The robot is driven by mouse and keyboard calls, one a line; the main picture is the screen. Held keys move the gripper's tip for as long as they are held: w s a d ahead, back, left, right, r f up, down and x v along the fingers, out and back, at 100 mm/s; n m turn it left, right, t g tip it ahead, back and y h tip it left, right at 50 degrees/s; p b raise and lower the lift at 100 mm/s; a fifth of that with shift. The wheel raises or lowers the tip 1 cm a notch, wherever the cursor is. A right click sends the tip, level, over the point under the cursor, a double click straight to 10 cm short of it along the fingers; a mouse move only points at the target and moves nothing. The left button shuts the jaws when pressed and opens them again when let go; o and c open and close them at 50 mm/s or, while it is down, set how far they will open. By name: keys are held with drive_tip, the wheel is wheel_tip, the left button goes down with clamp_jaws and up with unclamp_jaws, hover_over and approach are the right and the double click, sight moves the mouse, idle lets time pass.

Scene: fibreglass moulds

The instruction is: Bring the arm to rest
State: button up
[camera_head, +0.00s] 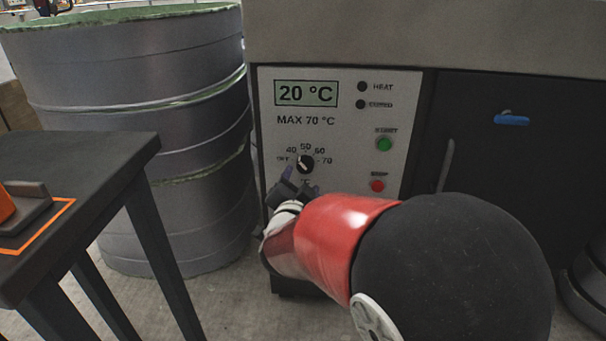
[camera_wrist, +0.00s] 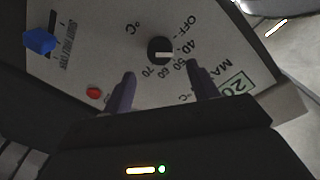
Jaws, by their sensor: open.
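My gripper (camera_head: 302,185) is in front of the control panel (camera_head: 340,95), just below the black temperature knob (camera_head: 305,164). In the wrist view my gripper (camera_wrist: 160,82) is open, its two purple-grey fingers apart, with the knob (camera_wrist: 160,50) beyond and between the tips. Nothing is between the fingers, and I see a gap to the knob. My red and black arm reaches in from the lower right of the head view. The display (camera_head: 306,93) reads 20 °C.
A green start button (camera_head: 384,144) and a red stop button (camera_head: 377,186) sit right of the knob. A dark door with a blue handle (camera_head: 511,119) is farther right. Large grey drums (camera_head: 130,60) stand at left, behind a dark table (camera_head: 75,150).

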drive_tip(key=shift+s+a, duration=0.15)
drive_tip(key=shift+s, duration=0.95)
drive_tip(key=s+d+r+n+g+p, duration=0.1)
drive_tip(key=s+d+n+g, duration=0.3)
drive_tip(key=s+d, duration=0.5)
drive_tip(key=s+d+r+n+g+y+p, duration=0.1)
drive_tip(key=s+d+n+g+p, duration=0.3)
drive_tip(key=s, duration=1.3)
drive_tip(key=d+r+g, duration=0.1)
drive_tip(key=d+g, duration=0.2)
drive_tip(key=d, duration=0.2)
drive_tip(key=shift+s+d+n+g+y, duration=0.25)
drive_tip(key=shift+d+n+g+y, duration=0.05)
drive_tip(key=shift+d+n+g, duration=0.1)
